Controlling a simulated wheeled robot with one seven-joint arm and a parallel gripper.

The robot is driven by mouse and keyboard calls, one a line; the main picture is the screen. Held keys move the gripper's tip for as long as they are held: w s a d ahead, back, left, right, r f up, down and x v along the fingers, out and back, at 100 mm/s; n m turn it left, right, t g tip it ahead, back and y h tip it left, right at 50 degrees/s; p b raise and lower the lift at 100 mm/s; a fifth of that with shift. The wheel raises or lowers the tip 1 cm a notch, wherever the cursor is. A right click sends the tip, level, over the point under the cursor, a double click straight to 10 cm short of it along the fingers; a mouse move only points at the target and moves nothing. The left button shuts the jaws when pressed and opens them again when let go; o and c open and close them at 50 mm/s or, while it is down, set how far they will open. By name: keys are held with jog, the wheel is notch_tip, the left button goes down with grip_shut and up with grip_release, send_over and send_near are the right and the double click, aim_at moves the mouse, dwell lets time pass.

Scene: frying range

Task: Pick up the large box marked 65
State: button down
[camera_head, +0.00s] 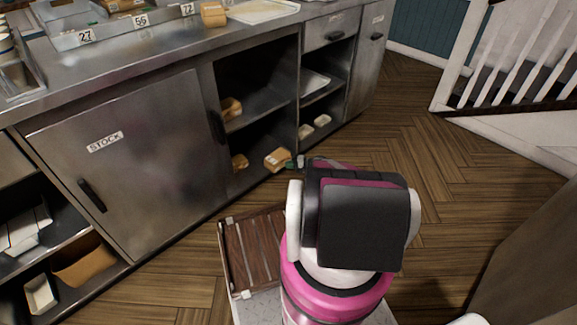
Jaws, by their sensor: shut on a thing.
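A tan box (278,159) with a small pale label is at the front edge of the open cabinet's bottom. Its marking is too small to read, so I cannot tell whether it says 65. My gripper (290,163) shows only as a small part at the box's right side, and my pink, white and black arm hides the rest. It appears shut on this box. Two other tan boxes are inside the cabinet, one on the middle shelf (231,108) and one on the bottom (240,161).
A closed steel door marked STOCK (128,165) stands left of the opening. A brown slatted tray (236,262) is beside my arm. Wooden floor (440,190) is clear at right.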

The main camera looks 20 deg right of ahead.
jog(key=c, duration=1.2)
grip_release()
jog(key=v, duration=1.1)
jog(key=shift+w, duration=0.1)
